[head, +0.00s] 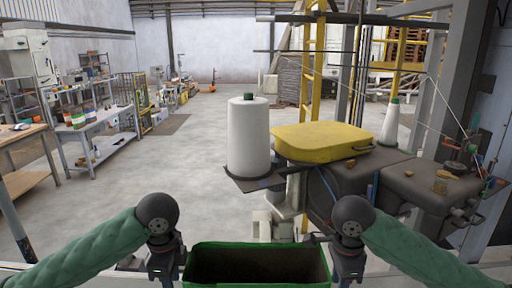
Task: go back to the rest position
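My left gripper (166,266) points down at the bottom of the head view, just left of a green open-topped bin (258,246). My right gripper (348,268) points down just right of the same bin. The fingertips of both are cut off or hidden by the wrists and the lower edge. I cannot tell whether they touch the bin or are open or shut. The bin's inside looks dark and brownish; its lower part is out of view.
A large white thread spool (249,138) stands on a dark plate ahead. To its right is the bagger machine with a yellow cover (321,142) and a smaller white cone (391,124). Workbenches (92,133) line the left. Open grey floor (190,165) lies between.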

